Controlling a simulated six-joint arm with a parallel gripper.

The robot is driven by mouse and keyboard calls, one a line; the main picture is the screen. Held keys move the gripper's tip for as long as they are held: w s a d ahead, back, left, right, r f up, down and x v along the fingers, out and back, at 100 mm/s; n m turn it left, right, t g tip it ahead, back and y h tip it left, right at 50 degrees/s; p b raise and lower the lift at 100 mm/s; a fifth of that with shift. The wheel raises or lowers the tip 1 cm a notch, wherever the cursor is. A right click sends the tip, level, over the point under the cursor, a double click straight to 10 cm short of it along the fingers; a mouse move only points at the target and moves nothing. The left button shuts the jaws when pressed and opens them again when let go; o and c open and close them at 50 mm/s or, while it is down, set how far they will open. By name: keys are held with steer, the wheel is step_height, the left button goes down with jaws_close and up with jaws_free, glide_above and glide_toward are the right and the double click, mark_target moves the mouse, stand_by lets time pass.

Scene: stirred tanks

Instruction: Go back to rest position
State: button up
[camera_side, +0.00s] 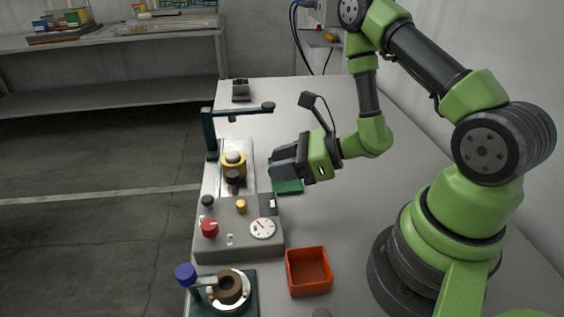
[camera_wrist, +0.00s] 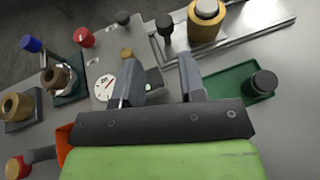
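My gripper (camera_side: 278,163) is held above the table, beside the control box and the metal rail, with its fingers pointing left in the side view. In the wrist view its two grey fingers (camera_wrist: 157,78) stand apart with nothing held between them. A green tray (camera_side: 290,187) lies on the table just below and behind the gripper. In the wrist view the green tray (camera_wrist: 228,80) shows to the right of the fingers with a black-capped piece (camera_wrist: 264,82) on it.
A brass cylinder (camera_side: 233,162) stands on the metal rail near a dark green post (camera_side: 210,135) with an overhead arm. The grey control box (camera_side: 240,243) has a gauge and knobs. A blue-knobbed fixture (camera_side: 187,275) and an orange bin (camera_side: 308,272) stand in front. The table's back is mostly clear.

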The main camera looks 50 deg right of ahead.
steer(key=s+a+r+n+g+y, duration=0.3)
steer(key=a+r+n+g, duration=0.15)
steer(key=r+n, duration=0.25)
steer(key=s+a+r+n+g+y, duration=0.3)
steer(key=a+r+n+g, duration=0.15)
steer(key=r+n, duration=0.35)
steer(key=s+d+r+n+t+h, duration=0.4)
steer(key=s+d+r+n+h, duration=0.2)
steer(key=n+h, duration=0.4)
steer(key=shift+s+d+r+n+t+h, duration=0.15)
steer(key=shift+s+r+n+t+h, duration=0.15)
steer(key=shift+s+r+n, duration=0.65)
steer(key=shift+s+f+m, duration=0.2)
steer(key=shift+s+m, duration=0.05)
steer(key=shift+m, duration=0.2)
